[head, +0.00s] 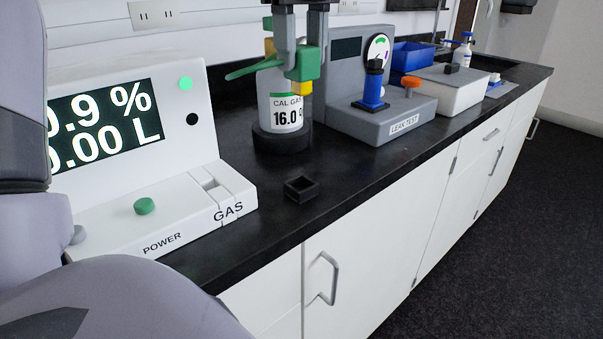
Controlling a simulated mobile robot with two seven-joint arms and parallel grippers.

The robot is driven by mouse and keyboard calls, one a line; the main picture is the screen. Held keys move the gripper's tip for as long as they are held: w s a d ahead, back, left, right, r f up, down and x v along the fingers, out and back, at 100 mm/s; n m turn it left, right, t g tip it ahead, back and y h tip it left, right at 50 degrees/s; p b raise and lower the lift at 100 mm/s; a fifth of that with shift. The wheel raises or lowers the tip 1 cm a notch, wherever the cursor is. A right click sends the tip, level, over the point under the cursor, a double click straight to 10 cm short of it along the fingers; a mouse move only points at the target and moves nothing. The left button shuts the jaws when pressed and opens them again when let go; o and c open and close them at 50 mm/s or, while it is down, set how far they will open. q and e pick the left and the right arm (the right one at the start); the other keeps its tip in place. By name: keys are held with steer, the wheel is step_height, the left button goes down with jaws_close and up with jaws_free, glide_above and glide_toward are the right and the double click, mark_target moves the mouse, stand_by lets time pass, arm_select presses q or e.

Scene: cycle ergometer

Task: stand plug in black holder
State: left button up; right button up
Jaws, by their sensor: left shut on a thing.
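My left gripper (299,48) is at the top centre, pointing down in front of the gas cylinder (285,113). It is shut on a green block with a yellow lower end (303,64), which looks like the plug; the fingers partly hide it. The block is held in the air, above and behind the black holder in the picture. The black holder (301,190) is a small, square, open-topped box on the dark bench. It looks empty. My right gripper is out of view.
The white gas display unit (192,155) stands left of the holder. The grey leak-test unit (385,121) stands right of the cylinder, with a blue bin (411,58) and a white box (447,92) beyond. Bare dark bench (345,165) surrounds the holder; the front edge is close.

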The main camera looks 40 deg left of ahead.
arm_select(q)
steer(key=shift+f+b, duration=1.2)
steer(key=shift+f, duration=7.7)
steer(key=shift+f, duration=0.15)
steer(key=o, duration=1.1)
